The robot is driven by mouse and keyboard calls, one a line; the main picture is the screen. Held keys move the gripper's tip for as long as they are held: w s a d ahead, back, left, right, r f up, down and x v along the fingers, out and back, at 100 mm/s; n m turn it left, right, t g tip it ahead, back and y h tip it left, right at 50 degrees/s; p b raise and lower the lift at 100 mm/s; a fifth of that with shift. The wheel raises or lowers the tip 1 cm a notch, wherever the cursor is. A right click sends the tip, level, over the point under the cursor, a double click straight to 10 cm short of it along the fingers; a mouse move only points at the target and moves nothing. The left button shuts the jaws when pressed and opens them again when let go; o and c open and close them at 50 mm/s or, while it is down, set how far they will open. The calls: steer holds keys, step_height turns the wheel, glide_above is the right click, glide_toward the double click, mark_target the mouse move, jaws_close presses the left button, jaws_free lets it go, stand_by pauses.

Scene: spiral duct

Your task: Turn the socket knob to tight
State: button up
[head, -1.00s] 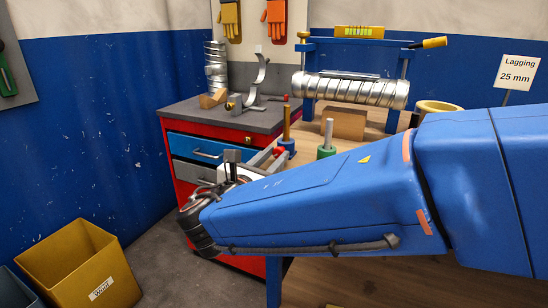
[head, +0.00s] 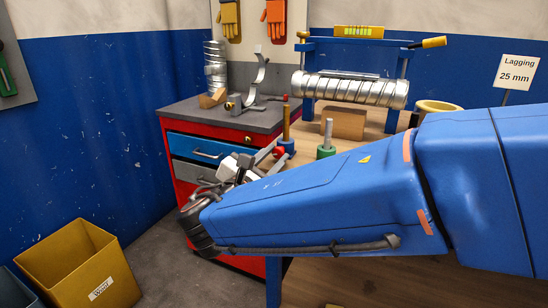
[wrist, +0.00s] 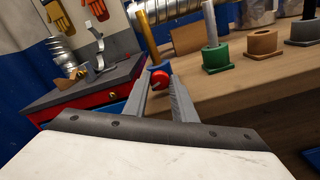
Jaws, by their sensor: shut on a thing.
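The red knob (head: 279,152) sits low on the front of a blue socket (head: 289,146) that holds an upright brown rod (head: 286,122), at the bench's left end. In the wrist view the red knob (wrist: 159,79) shows between the tips of my gripper (wrist: 160,82), which is shut on it. In the head view my gripper (head: 266,155) reaches the knob from the left, rolled at a slant; my forearm hides part of the wrist. I cannot read any tight marking on the knob.
A green socket with a grey rod (head: 326,151) stands just right. Behind are a wooden block (head: 344,123) and a spiral duct (head: 350,90) on a blue frame. A red tool cabinet (head: 190,183) stands left, and a yellow bin (head: 82,265) is on the floor.

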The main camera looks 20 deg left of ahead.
steer(key=o, duration=1)
steer(key=shift+o, duration=0.2)
steer(key=shift+n, duration=0.3)
steer(key=n, duration=0.5)
steer(key=shift+n, duration=0.3)
steer(key=s+a+m, duration=0.1)
steer(key=s, duration=1.6)
steer(key=shift+s+a+m, duration=0.2)
steer(key=shift+m, duration=0.1)
